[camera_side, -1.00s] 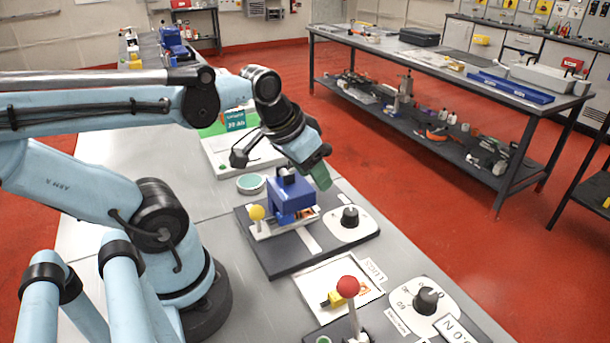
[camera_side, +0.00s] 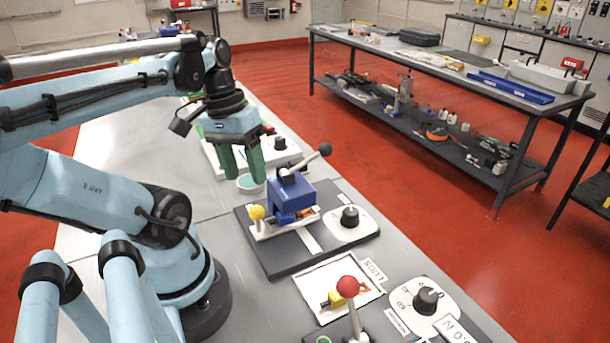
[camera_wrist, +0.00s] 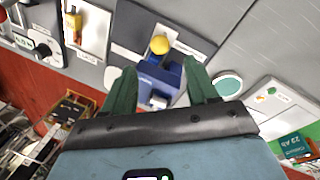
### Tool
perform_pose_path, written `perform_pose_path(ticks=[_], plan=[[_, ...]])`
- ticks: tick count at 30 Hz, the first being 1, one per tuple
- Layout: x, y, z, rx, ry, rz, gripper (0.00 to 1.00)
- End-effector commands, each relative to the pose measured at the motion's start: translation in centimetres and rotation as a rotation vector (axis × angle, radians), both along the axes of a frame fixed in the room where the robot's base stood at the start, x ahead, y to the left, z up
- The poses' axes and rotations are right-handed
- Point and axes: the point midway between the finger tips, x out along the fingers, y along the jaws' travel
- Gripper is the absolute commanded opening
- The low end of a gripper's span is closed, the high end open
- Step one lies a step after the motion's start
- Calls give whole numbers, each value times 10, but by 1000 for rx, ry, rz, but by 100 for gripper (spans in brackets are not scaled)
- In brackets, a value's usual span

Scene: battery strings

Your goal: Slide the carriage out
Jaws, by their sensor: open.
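The blue carriage block (camera_side: 291,197) sits upright on a dark base plate (camera_side: 275,262), over a white rail. It has a lever with a black ball (camera_side: 325,149) pointing up and right from its top. A yellow knob (camera_side: 257,212) stands at the left end of the rail. My gripper (camera_side: 244,178) has green fingers pointing down, open and empty, behind and left of the block, apart from it. In the wrist view my gripper (camera_wrist: 161,72) frames the blue block (camera_wrist: 158,80) between its fingers, with the yellow knob (camera_wrist: 159,44) beyond; the block's lower part is partly hidden there.
A white dial plate with a black knob (camera_side: 349,216) is right of the block. A red-ball lever (camera_side: 348,287) and another dial (camera_side: 427,301) stand in front. A teal round dish (camera_side: 250,184) lies behind the base plate, near my fingers. A white panel (camera_side: 280,160) stands farther back.

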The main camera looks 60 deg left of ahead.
Motion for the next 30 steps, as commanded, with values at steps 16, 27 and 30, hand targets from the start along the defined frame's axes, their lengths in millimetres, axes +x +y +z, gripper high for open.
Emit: perform_pose_path(ticks=[16,27,30], plan=[[7,-10,-64,1,0,-1,58],[9,-13,-82,1,0,-1,58],[9,-14,-83,1,0,-1,58]])
